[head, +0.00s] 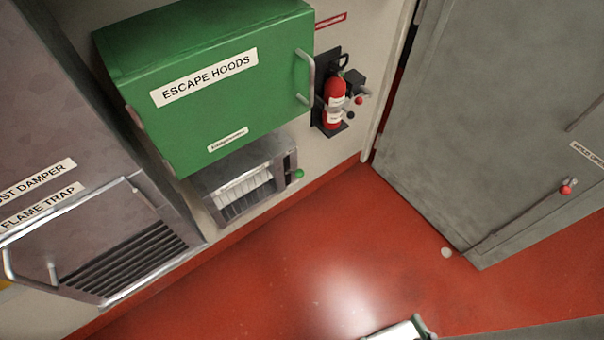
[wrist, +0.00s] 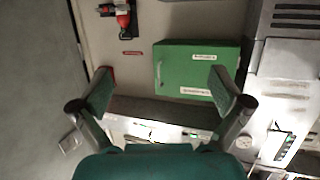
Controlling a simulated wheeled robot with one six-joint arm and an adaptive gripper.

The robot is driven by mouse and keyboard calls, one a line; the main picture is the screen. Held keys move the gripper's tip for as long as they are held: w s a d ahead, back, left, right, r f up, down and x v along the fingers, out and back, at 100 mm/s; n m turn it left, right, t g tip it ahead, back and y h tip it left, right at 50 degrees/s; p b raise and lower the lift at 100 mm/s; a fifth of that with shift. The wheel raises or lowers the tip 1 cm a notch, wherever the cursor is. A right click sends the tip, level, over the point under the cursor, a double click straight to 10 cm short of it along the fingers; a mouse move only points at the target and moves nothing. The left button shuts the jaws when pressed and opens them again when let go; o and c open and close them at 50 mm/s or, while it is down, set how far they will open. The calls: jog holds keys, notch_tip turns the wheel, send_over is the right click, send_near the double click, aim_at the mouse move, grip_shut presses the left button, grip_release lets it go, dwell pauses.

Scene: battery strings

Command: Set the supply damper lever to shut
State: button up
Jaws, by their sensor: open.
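No label reading supply damper can be made out. In the head view, a louvred metal vent (head: 245,187) sits low on the wall under the green cabinet. A lever with a green knob (head: 298,174) sticks out at its right side; I cannot tell whether it is the supply damper lever or how it is set. My gripper (wrist: 160,75) is open and empty in the wrist view, its two fingers spread wide in front of the green cabinet. No lever is between the fingers. I cannot make out the green knob in the wrist view.
The green escape hoods cabinet (head: 215,75) juts out above the vent. A fire extinguisher (head: 334,105) hangs to its right. A grey housing (head: 90,180) labelled damper and flame trap stands left. A grey door (head: 490,110) is at right. Red floor (head: 330,250) is clear between.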

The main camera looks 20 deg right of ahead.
jog(key=shift+w+f, duration=0.1)
jog(key=shift+f, duration=0.05)
jog(key=c, duration=0.6)
jog(key=shift+n+t, duration=0.3)
jog(key=shift+t, duration=0.2)
jog(key=w+f, duration=0.1)
jog(key=f, duration=0.1)
jog(key=w+f, duration=0.4)
jog(key=shift+w+a+f, duration=0.15)
jog(key=shift+w+f, duration=0.1)
jog(key=shift+f, duration=0.1)
jog(key=shift+c, duration=1.1)
jog(key=n+t+y, duration=0.2)
jog(key=n, duration=0.1)
send_near(299, 172)
jog(key=w, duration=0.3)
jog(key=w+f, duration=0.1)
jog(key=w, duration=0.6)
jog(key=shift+w+a+f, duration=0.25)
jog(key=shift+a+f, duration=0.1)
jog(key=shift+f, duration=0.05)
grip_shut()
